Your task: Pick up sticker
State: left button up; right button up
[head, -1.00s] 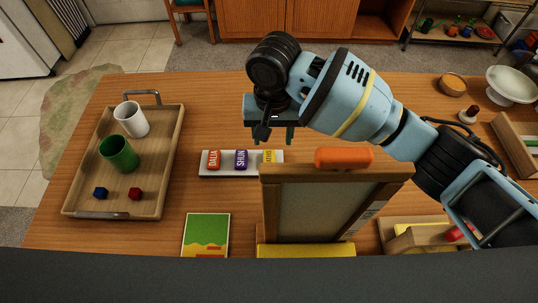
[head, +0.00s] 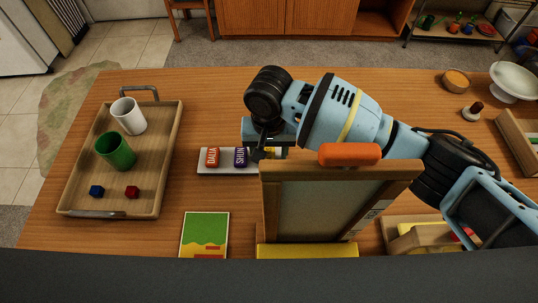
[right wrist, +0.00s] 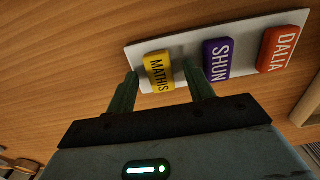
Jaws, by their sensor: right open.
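Three name stickers lie in a row on a white strip (head: 226,161) on the table: red DALIA (head: 212,157), purple SHUN (head: 241,157) and yellow MATHIS (right wrist: 160,71). In the head view the yellow one is mostly hidden by my right gripper (head: 268,153). In the right wrist view my right gripper (right wrist: 162,72) is open, with its fingertips on either side of the yellow sticker's lower part. The purple SHUN sticker (right wrist: 218,60) is close beside one finger. My left gripper is not in view.
A wooden-framed board (head: 268,195) with an orange top piece (head: 349,154) stands just in front of my right arm. A tray (head: 168,150) with a white mug, green cup and two small cubes is at left. A green picture card (head: 204,233) lies near the front edge.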

jog(key=c, duration=1)
jog(key=shift+c, duration=0.2)
jog(key=shift+r, duration=0.1)
